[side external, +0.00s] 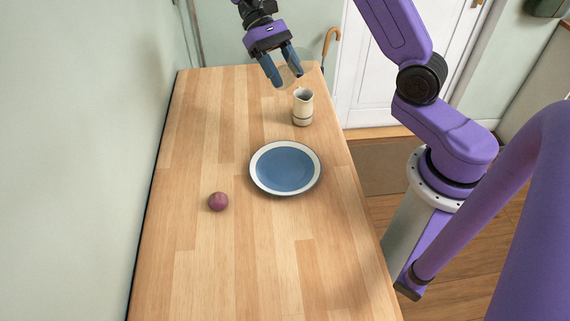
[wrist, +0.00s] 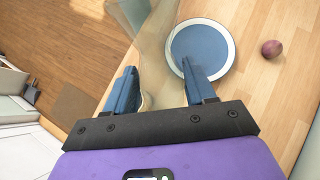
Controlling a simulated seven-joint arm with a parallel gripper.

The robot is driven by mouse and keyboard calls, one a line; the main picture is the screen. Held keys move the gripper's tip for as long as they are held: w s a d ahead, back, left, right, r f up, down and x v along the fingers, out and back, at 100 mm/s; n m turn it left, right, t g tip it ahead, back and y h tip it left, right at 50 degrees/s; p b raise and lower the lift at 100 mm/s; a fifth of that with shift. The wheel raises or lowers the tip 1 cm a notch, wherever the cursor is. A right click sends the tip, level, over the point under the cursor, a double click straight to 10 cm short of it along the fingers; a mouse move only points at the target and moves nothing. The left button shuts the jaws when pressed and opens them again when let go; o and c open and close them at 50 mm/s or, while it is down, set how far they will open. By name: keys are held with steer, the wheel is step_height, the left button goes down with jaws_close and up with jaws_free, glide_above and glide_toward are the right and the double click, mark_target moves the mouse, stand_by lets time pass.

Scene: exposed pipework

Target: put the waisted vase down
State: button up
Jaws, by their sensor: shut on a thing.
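The waisted vase (side external: 287,76) is clear, see-through glass and hard to make out in the side external view. My gripper (side external: 284,74) is shut on it, with a blue finger on either side, over the far end of the table. In the wrist view the vase (wrist: 152,42) reaches away from between the fingers (wrist: 158,72) and widens toward the top edge. It appears to be held above the table, but its lower end is too faint to place exactly.
A cream jug (side external: 302,108) with dark bands stands close by, near the table's right edge. A blue plate with a white rim (side external: 286,168) lies mid-table, and a purple-red ball-like item (side external: 218,201) lies left of it. The near wooden tabletop (side external: 225,275) is clear.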

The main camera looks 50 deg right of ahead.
steer(key=s+f+m+y, duration=0.1)
steer(key=s+f+y, duration=0.1)
steer(key=s+a+f+m+g+y, duration=0.1)
steer(key=s+f+m+y, duration=0.1)
steer(key=s, duration=0.1)
steer(key=s+a+f+m+y, duration=0.1)
steer(key=s+f+m+y, duration=0.1)
steer(key=s, duration=0.1)
steer(key=shift+f, duration=0.1)
steer(key=m+t+y, duration=0.9)
steer(key=m+t, duration=0.2)
glide_above(301, 166)
step_height(301, 166, down, 3)
steer(key=shift+a, duration=0.1)
steer(key=shift+f, duration=2.45)
steer(key=shift+f, duration=0.15)
steer(key=o, duration=1.2)
